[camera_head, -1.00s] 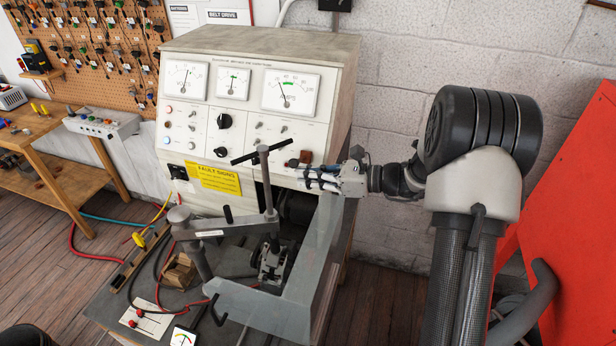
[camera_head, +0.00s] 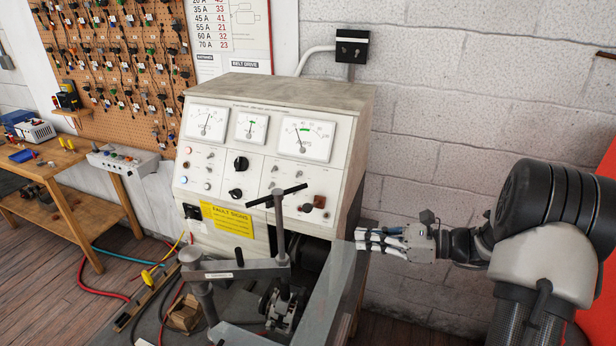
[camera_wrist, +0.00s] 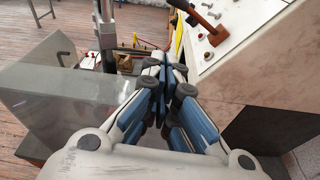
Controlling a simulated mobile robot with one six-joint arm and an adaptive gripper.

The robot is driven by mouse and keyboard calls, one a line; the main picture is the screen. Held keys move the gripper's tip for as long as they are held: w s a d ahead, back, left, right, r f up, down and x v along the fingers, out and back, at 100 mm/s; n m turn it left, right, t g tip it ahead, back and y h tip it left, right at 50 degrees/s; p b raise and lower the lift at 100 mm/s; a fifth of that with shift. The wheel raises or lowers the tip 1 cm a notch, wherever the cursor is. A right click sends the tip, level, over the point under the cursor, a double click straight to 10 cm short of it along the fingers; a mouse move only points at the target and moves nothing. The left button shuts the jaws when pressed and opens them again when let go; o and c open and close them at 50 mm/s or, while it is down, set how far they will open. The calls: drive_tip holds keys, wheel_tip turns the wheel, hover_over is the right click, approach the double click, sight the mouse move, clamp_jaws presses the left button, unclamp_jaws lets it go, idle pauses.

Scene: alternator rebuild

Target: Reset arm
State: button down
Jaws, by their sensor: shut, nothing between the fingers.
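My gripper (camera_head: 366,238) is to the right of the test bench's front in the head view, beside the clear guard panel. Its fingers point left and are closed together with nothing between them. In the wrist view my gripper (camera_wrist: 165,62) shows its blue-padded fingers meeting near the middle. The test bench (camera_head: 262,160) has three dial gauges, knobs and a yellow fault sign on its front. The bench's control panel also shows at the upper right of the wrist view (camera_wrist: 232,28).
The clear guard panel (camera_head: 335,290) stands close to my gripper. A clamp with a T-handle (camera_head: 278,225) rises over the bench bed. A block wall (camera_head: 450,110) is behind.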

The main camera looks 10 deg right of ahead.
drive_tip(key=s+a+n+g, duration=0.1)
drive_tip(key=a+n, duration=0.1)
drive_tip(key=a, duration=0.1)
drive_tip(key=s+a+r+n+g+h+b, duration=0.1)
drive_tip(key=s+a+n+g, duration=0.1)
drive_tip(key=a, duration=0.1)
drive_tip(key=s+a+r+n+g+b, duration=0.1)
drive_tip(key=s+a+n, duration=0.1)
drive_tip(key=a, duration=0.1)
drive_tip(key=shift+s, duration=0.25)
drive_tip(key=s+a+n+g+h, duration=0.1)
drive_tip(key=s, duration=0.1)
drive_tip(key=s+a+n+h+b, duration=0.1)
drive_tip(key=s+a+n, duration=0.1)
drive_tip(key=s+a+n+g+h, duration=0.1)
drive_tip(key=s, duration=0.1)
drive_tip(key=shift+s+a+r+n+g, duration=0.2)
drive_tip(key=shift+a+n+g, duration=0.1)
drive_tip(key=shift+a+n, duration=0.1)
drive_tip(key=s+d+f+n+t+h+b, duration=0.1)
drive_tip(key=s+n+h+b, duration=0.1)
drive_tip(key=s+n+h, duration=0.2)
drive_tip(key=s+f+n+t+h+b, duration=0.1)
drive_tip(key=s+n+h, duration=0.4)
drive_tip(key=s+n, duration=0.5)
drive_tip(key=shift+s+d+f+n+t+b, duration=0.2)
drive_tip(key=shift+s+d+n+t+b, duration=0.15)
drive_tip(key=shift+s+t+b, duration=0.6)
